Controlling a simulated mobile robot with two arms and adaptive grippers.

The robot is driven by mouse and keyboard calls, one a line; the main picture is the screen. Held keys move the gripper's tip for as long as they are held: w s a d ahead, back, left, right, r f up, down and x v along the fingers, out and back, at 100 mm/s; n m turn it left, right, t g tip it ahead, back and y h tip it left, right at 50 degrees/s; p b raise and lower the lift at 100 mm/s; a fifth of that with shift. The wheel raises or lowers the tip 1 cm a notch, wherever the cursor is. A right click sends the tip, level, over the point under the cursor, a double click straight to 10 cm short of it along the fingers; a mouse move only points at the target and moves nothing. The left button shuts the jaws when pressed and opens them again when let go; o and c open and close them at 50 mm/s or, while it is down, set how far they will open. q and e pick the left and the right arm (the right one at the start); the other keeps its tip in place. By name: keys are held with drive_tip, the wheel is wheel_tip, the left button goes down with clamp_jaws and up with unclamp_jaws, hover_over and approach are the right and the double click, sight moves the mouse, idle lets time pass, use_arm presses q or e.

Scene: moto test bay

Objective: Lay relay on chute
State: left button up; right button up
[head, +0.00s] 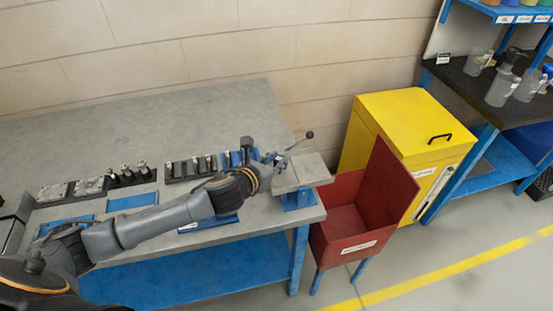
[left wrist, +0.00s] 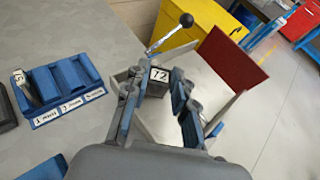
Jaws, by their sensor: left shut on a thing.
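My left gripper (head: 268,160) reaches over the right end of the grey bench. In the left wrist view its two blue-padded fingers (left wrist: 158,98) are shut on the relay, a small dark block (left wrist: 158,85) with a white label reading "72". The relay cannot be made out in the head view. A pale grey sloping plate, which looks like the chute (head: 313,168), stands at the bench's right edge, just beyond the gripper. It also shows behind the fingers in the left wrist view (left wrist: 206,88). I cannot tell whether the relay touches it. My right gripper is out of view.
A lever with a black knob (head: 309,134) rises close beside the gripper. A blue slotted rack (left wrist: 62,88) with labels stands left of it. An open red bin (head: 345,222) adjoins the bench's right end, with a yellow cabinet (head: 400,130) behind. The bench's back (head: 130,130) is clear.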

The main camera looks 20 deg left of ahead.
use_arm(q)
drive_tip(key=shift+f, duration=0.15)
drive_tip(key=o, duration=1)
drive_tip(key=shift+s+r, duration=0.1)
drive_tip(key=shift+r, duration=0.15)
drive_tip(key=b+v, duration=0.1)
drive_tip(key=v, duration=1)
drive_tip(key=shift+s+r, duration=0.25)
drive_tip(key=shift+s, duration=0.1)
drive_tip(key=shift+a, duration=0.1)
